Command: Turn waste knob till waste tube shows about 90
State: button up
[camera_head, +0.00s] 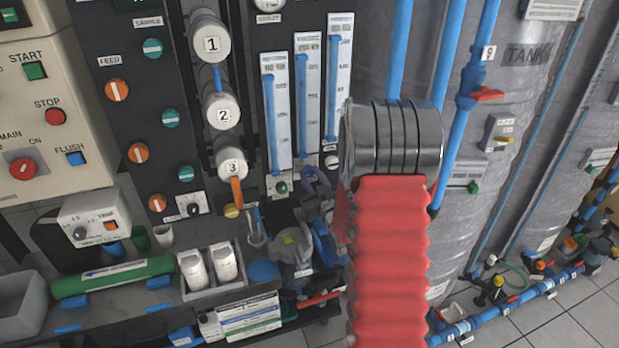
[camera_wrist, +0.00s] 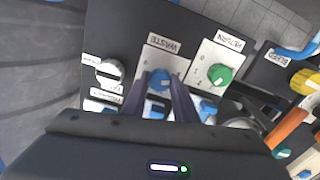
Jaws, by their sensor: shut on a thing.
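The blue waste knob (camera_wrist: 158,75) sits below the WASTE label (camera_wrist: 164,41) in the wrist view. My gripper (camera_wrist: 162,84) is shut on it, one dark finger on each side. In the head view my gripper (camera_head: 315,183) is at the panel below the gauge tubes and hides this knob. Three upright tubes with blue columns stand there: left (camera_head: 273,115), middle (camera_head: 303,100) and right (camera_head: 333,85). Their labels and scale numbers are too small to read, so I cannot tell the waste reading or surely which tube is waste.
A green knob (camera_wrist: 219,74) under the RETURN label is close to the right of my gripper, and a silver knob (camera_wrist: 109,72) is to the left. An orange handle (camera_wrist: 288,127) and a yellow knob (camera_wrist: 305,81) are farther right. Grey tanks (camera_head: 500,130) stand at right.

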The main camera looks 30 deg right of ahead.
jog(key=shift+w+a+m, duration=0.1)
jog(key=shift+a+m, duration=0.05)
jog(key=shift+m, duration=0.15)
jog(key=m, duration=0.3)
jog(key=shift+m, duration=2.5)
jog(key=o, duration=1.1)
jog(key=shift+c, duration=0.2)
